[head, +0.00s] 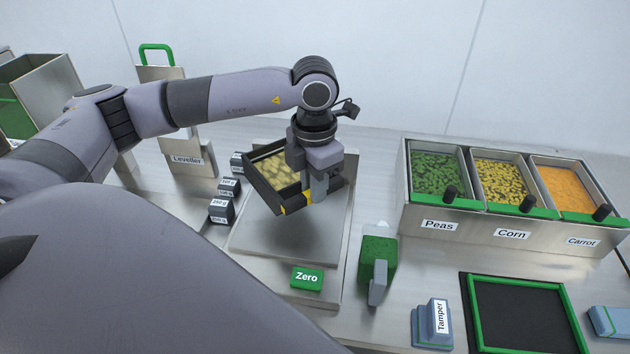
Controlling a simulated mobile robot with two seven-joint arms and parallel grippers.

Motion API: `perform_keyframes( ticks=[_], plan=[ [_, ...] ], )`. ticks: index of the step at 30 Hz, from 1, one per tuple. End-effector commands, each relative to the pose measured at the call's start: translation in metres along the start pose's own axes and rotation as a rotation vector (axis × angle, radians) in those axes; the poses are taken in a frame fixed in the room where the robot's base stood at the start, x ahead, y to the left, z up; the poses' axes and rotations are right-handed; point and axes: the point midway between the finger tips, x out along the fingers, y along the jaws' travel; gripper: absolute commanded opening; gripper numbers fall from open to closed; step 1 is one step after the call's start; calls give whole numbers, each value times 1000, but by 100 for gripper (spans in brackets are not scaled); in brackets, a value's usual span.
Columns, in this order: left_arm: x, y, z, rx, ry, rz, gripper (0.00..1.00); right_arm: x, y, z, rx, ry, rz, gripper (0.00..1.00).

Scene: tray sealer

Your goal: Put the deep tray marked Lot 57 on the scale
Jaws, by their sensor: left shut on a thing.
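My left gripper (308,195) is shut on the near right wall of a dark deep tray (264,192) with pale yellow food in it. The tray is over the steel plate of the scale (265,235) and looks tilted. A soft shadow lies on the plate below it, and the tray seems held a little above the plate. A yellow patch shows on the tray's near side; no Lot 57 marking is readable. The scale has a green Zero button (307,279) at its front. My right gripper is not in view.
Small dark weights (221,211) stand along the scale's left side. Bins of peas, corn and carrot (462,227) stand at the right. A green block (377,260), a blue tamper (432,324) and a green-framed black mat (520,315) lie in front. The Leveller stand (187,160) is behind left.

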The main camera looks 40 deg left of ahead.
Motion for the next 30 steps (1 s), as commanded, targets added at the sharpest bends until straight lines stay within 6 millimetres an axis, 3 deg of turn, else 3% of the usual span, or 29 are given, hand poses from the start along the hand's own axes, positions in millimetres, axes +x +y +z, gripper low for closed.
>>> perform_keyframes(
  ticks=[8, 22, 30],
  plan=[
    [16, 0, 0, -1, -1, 1, 0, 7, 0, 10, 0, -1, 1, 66],
    [63, 0, 0, -1, -1, 1, 0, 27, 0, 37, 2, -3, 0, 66],
    [73, 0, 0, -1, -2, 1, 0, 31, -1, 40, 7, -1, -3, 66]
  ],
)
